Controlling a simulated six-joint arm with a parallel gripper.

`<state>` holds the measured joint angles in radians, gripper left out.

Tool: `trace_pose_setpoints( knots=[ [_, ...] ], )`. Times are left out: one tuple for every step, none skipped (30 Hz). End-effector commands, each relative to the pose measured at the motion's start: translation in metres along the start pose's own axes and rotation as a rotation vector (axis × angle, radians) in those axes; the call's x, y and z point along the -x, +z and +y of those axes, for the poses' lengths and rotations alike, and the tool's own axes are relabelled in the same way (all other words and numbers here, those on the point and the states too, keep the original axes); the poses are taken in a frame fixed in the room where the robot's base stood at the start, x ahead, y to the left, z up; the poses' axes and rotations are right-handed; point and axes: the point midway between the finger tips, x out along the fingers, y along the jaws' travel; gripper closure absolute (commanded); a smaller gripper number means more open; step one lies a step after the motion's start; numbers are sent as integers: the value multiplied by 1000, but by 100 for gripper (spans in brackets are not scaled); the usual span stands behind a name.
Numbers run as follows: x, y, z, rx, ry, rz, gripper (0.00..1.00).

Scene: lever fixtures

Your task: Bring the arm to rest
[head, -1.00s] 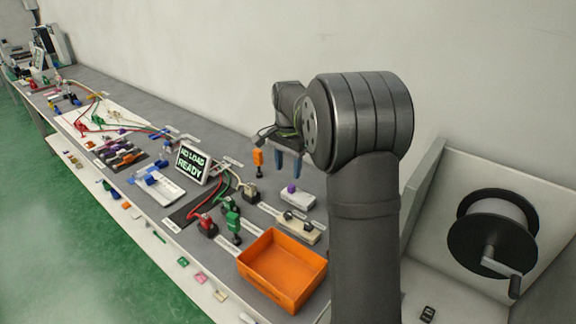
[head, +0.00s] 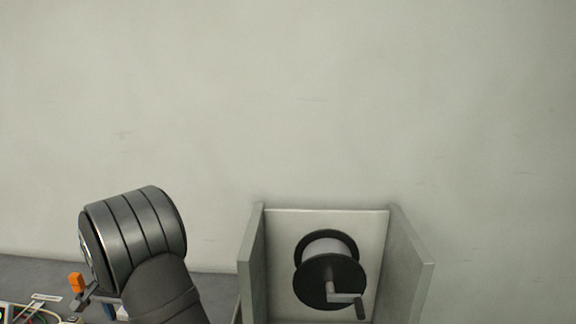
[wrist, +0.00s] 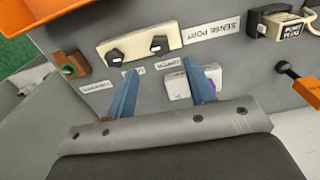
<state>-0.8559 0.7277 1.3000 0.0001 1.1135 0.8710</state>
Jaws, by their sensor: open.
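My gripper (wrist: 157,90) shows in the wrist view as two blue fingers, spread apart with nothing between them. It hangs above the grey bench (wrist: 225,65). Ahead of the fingers is a cream block with two black knobs (wrist: 138,45), beside a "SENSE PORT" label. A white block with a purple part (wrist: 190,85) lies partly hidden under the right finger. In the head view my arm is at the lower left and the fingers are mostly cut off or hidden.
A grey-walled bay with a black cranked reel (head: 330,280) stands right of my arm. An orange-handled lever (wrist: 300,82) is at the right in the wrist view, and an orange tray (wrist: 40,25) is at the upper left. The wall behind is bare.

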Motion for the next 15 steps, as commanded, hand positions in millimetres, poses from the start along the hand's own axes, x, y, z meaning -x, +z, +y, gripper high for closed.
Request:
trace_pose_setpoints(
  knots=[
    [-11,1,1,0,3,-3,51],
    [-17,1,1,0,3,-3,51],
    [-25,1,1,0,4,-3,51],
    [-30,0,0,0,3,-2,51],
    [-35,0,0,0,3,-2,51],
    [-42,0,0,0,3,-2,51],
    [-47,0,0,0,2,-2,51],
    [-51,0,0,0,3,-2,51],
    [-56,0,0,0,2,-2,51],
    [-59,0,0,0,2,-1,51],
    [-62,0,0,0,1,-1,51],
    [-65,0,0,0,2,-1,51],
    [-67,0,0,0,2,-2,51],
    [-69,0,1,0,2,-1,51],
    [-70,0,0,0,2,-1,51]
  ],
)
